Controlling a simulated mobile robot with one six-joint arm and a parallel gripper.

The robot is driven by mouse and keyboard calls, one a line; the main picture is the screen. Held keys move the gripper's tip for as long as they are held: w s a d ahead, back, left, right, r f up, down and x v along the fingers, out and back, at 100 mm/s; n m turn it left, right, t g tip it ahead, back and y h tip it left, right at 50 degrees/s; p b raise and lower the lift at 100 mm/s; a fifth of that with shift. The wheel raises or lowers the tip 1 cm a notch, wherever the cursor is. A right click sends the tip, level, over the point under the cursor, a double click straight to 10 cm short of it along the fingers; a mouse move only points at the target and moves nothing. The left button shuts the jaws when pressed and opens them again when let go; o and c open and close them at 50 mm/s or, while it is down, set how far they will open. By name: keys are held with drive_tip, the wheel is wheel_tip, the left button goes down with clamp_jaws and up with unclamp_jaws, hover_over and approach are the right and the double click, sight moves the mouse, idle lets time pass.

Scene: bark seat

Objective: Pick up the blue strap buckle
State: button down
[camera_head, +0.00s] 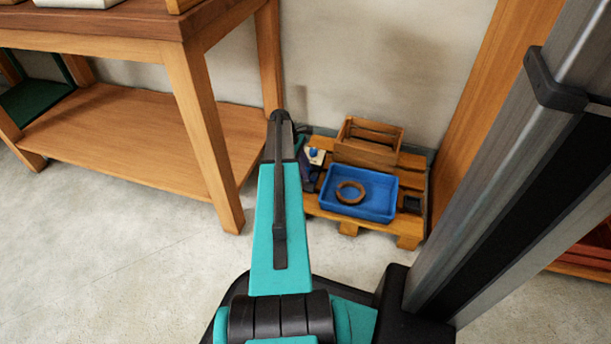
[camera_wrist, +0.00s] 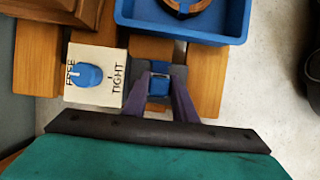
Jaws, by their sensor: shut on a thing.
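The blue strap buckle (camera_wrist: 158,86) is a small blue block on a dark grey piece, between the purple fingers of my gripper (camera_wrist: 160,78) in the wrist view. The fingers are shut on it. I cannot tell whether it is clear of the pallet beneath. In the head view my gripper (camera_head: 308,174) is a dark purple shape beside the blue tray, partly hidden by my arm; the buckle cannot be made out there.
A cream block (camera_wrist: 97,78) with a blue knob and the word TIGHT lies left of the fingers. The blue tray (camera_head: 379,210) holds a brown ring (camera_head: 340,194). A wooden crate (camera_head: 366,154) stands behind, on the wooden pallet (camera_head: 409,240). A workbench (camera_head: 206,130) stands left.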

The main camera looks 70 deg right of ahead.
sight(307, 169)
drive_tip(key=shift+r, duration=0.1)
drive_tip(key=shift+r+p, duration=2.45)
drive_tip(key=shift+r, duration=2.5)
drive_tip(key=shift+s, duration=0.1)
